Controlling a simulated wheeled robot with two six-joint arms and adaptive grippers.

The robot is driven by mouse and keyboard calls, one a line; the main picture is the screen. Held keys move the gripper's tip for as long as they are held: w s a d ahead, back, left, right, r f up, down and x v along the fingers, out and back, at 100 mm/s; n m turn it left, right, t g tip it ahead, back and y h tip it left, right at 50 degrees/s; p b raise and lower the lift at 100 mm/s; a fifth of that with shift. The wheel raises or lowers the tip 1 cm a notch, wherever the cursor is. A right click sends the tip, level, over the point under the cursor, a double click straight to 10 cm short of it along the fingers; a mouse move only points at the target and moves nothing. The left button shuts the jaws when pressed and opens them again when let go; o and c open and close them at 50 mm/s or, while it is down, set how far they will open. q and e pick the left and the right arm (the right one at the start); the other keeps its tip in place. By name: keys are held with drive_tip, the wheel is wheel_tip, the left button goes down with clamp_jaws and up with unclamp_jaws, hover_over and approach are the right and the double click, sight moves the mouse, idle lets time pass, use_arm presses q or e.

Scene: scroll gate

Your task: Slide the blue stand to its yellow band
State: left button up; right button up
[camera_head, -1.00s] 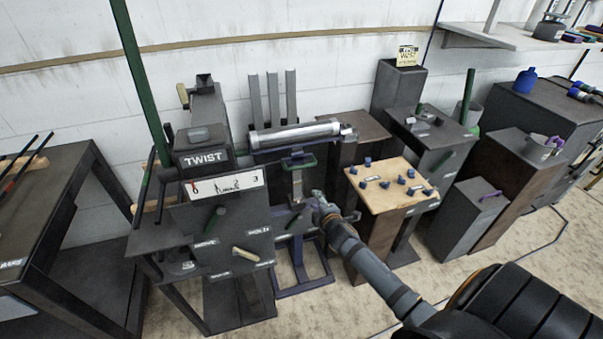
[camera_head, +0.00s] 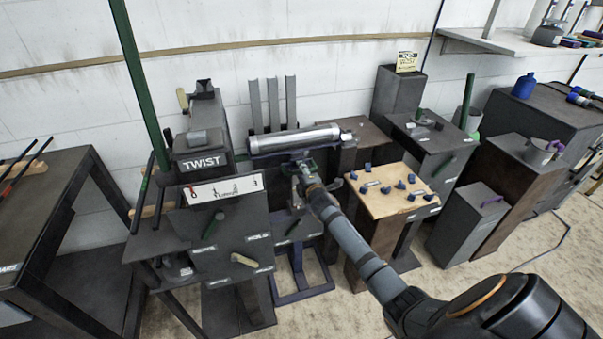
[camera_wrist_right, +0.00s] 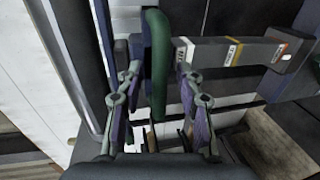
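The blue stand (camera_head: 303,287) has a dark blue base frame on the floor below the scroll roller; my right arm hides part of its upper section. Its green handle (camera_wrist_right: 157,60) shows in the right wrist view. My right gripper (camera_head: 303,168) is at the top of the stand, just below the roller. In the right wrist view its fingers (camera_wrist_right: 159,75) are open on either side of the green handle, with a visible gap on the right. My left gripper is not in view.
A silver roller (camera_head: 294,139) lies just above the right gripper. The TWIST machine (camera_head: 203,160) stands close on the left. A wooden-topped table with blue pieces (camera_head: 372,205) stands close on the right. Open floor lies in front.

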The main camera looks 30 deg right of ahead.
drive_tip(key=shift+w, duration=0.15)
clamp_jaws()
drive_tip(key=shift+f, duration=0.15)
wheel_tip(320, 180, down, 9)
drive_tip(key=b, duration=0.6)
drive_tip(key=shift+r, duration=0.2)
unclamp_jaws()
drive_tip(key=shift+r, duration=0.2)
